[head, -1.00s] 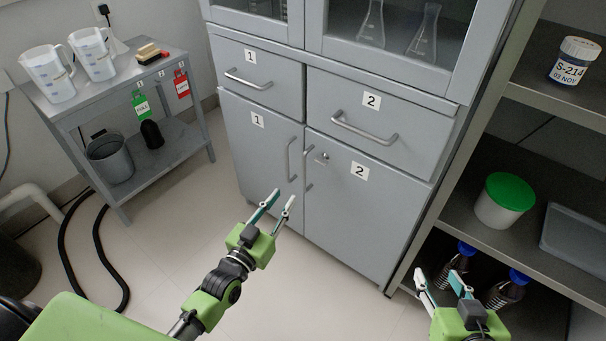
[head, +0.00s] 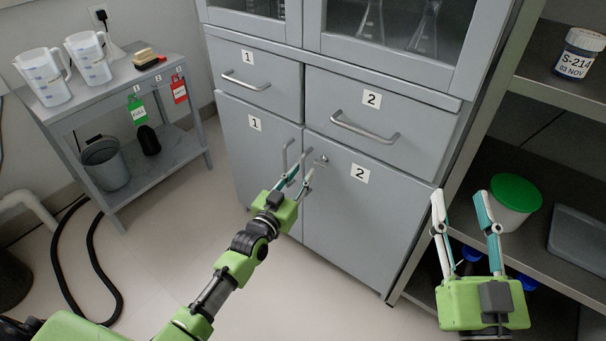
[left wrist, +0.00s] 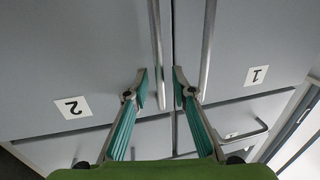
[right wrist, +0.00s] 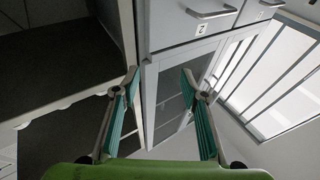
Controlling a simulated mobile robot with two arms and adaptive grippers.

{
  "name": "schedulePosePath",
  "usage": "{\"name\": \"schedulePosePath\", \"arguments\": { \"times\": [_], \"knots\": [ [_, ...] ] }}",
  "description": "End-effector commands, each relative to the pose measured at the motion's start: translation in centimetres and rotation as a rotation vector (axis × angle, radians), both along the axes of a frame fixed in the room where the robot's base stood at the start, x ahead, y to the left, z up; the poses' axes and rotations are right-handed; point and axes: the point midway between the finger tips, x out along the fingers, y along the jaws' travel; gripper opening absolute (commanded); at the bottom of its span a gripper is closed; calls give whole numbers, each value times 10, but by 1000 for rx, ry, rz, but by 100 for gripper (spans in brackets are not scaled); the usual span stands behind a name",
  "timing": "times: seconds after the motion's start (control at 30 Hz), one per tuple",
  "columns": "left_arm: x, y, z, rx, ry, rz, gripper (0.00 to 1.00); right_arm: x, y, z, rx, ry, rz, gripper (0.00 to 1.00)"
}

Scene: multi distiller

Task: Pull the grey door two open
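Grey door two (head: 354,224) is the lower right cabinet door, labelled 2, and it is closed. It fills the left side of the left wrist view (left wrist: 75,60). Its vertical handle (left wrist: 156,45) shows there in line with the gap between my left fingertips; in the head view the fingers mostly cover it. My left gripper (head: 299,176) is open at this handle, with no visible grip on it. Whether the bar is fully between the fingers I cannot tell. My right gripper (head: 460,196) is open and empty, right of the door, in front of the shelf.
Door one (head: 256,165) with its own handle (left wrist: 208,45) is close beside. Drawer two's handle (head: 364,130) juts out above. An open shelf (head: 565,238) with a green-lidded tub (head: 515,200) stands right. The floor before the cabinet is clear.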

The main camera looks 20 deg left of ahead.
Motion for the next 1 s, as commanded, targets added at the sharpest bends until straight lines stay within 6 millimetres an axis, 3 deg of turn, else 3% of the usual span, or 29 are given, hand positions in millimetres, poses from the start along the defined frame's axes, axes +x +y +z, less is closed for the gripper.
{"name": "schedulePosePath", "arguments": {
  "times": [0.23,0.57,0.67,1.0],
  "knots": [
    [14,-2,0,-1,-1,0,24,-8,1,22,30,-107,7,40],
    [15,-3,1,0,-1,0,24,-9,1,25,34,-121,8,40],
    [15,-3,1,0,-1,0,0,-9,1,25,34,-120,7,40],
    [14,-2,1,-1,-1,3,0,-7,1,23,29,-106,7,40]
  ]
}}
